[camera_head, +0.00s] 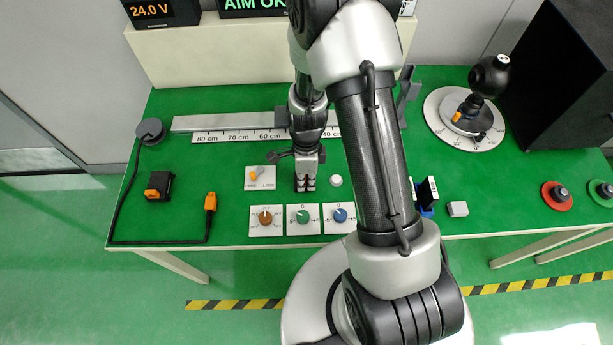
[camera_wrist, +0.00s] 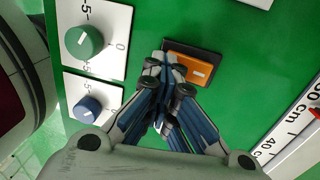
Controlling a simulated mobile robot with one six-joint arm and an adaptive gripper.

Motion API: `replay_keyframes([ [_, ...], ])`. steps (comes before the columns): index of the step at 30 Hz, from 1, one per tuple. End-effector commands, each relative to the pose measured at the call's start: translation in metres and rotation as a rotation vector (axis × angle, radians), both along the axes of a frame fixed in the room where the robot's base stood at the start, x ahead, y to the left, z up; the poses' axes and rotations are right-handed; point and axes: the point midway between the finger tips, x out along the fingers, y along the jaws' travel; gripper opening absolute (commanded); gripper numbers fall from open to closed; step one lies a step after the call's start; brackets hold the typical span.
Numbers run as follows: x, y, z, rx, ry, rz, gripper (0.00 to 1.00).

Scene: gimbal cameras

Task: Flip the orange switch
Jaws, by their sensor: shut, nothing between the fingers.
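The orange switch (camera_wrist: 197,72) is a rocker in a dark rectangular frame with a small white mark on it, seen in the wrist view. My gripper (camera_wrist: 168,80) is shut and empty, with its fingertips over the left side of the switch and covering part of it. I cannot tell whether the tips touch it. In the head view my gripper (camera_head: 305,186) points down at the green bench, and the switch is hidden behind it.
A FREE/LOCK plate (camera_head: 260,186) with a small lever lies left of my gripper and a white round button (camera_head: 336,181) to its right. Orange-brown (camera_head: 265,218), green (camera_head: 303,218) and blue (camera_head: 340,215) knobs stand in front. A ruled rail (camera_head: 225,123) runs behind.

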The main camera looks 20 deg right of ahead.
Motion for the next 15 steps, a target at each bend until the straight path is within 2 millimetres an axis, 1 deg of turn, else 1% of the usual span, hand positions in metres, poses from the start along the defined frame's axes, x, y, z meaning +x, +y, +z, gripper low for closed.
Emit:
replay_keyframes([
  [1, -0.0092, 0.0017, -0.0039, 0.002, 0.020, 0.002, 0.00],
  [9, -0.0127, 0.0021, -0.0075, 0.003, 0.030, 0.003, 0.00],
  [15, -0.0092, 0.0010, -0.0054, 0.003, 0.031, 0.004, 0.00],
])
